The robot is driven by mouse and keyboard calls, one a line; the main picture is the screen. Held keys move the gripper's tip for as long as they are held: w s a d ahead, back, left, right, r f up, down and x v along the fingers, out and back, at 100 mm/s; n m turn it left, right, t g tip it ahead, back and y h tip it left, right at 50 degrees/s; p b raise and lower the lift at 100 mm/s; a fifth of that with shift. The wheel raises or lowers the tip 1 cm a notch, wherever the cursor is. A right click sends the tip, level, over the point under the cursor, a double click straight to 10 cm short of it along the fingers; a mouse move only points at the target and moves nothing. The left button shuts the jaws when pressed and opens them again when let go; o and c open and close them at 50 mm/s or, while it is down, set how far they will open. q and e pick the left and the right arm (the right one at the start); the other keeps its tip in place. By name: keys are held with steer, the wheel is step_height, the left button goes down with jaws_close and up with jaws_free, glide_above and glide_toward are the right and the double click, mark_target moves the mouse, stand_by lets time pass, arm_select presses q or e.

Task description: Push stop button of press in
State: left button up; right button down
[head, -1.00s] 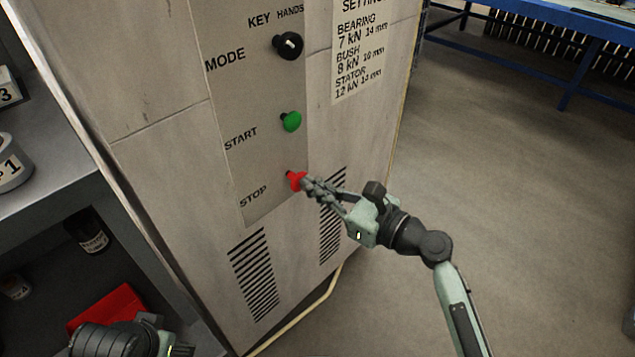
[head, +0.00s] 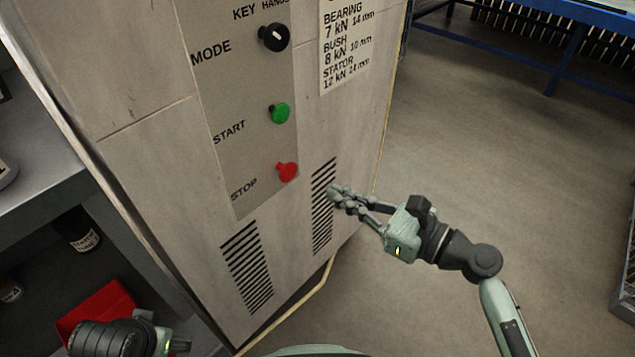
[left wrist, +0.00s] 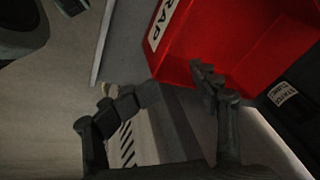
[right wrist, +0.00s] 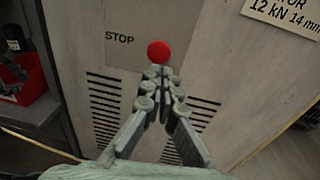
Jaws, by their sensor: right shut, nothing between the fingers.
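The red stop button (head: 287,172) is on the press's grey control panel, right of the word STOP and below the green start button (head: 280,113). It also shows in the right wrist view (right wrist: 159,52), just beyond the fingertips. My right gripper (head: 336,193) is shut and empty. Its fingertips are to the right of and a little below the stop button, with a clear gap between them. I cannot tell how far in the button sits. My left gripper (left wrist: 173,80) is open and empty, its fingers apart by the red bin (left wrist: 235,40).
The press cabinet (head: 150,170) has a mode knob (head: 274,38), a settings label (head: 345,45) and vent slots. A grey shelf (head: 50,190) stands at the left, with the red bin inside. A blue table (head: 520,70) is at the back right.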

steer(key=shift+v, duration=1.65)
